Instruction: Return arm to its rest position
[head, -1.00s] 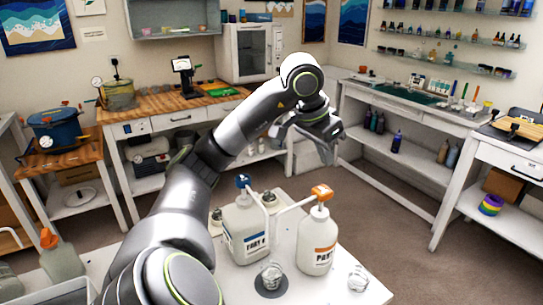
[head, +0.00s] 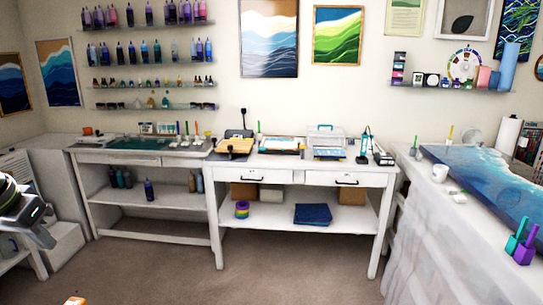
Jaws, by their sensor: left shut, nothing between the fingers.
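My left gripper (head: 38,232) shows at the left edge of the head view, with only part of my grey left arm (head: 8,195) beside it. Its fingers are shut with nothing between them. It hangs in the air, clear of the white furniture behind it. My right gripper is out of view.
A white bench (head: 290,175) with drawers stands against the back wall, and another bench (head: 135,157) is to its left. A table (head: 425,200) with a blue resin panel (head: 490,180) is at the right. The middle floor (head: 240,280) is clear.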

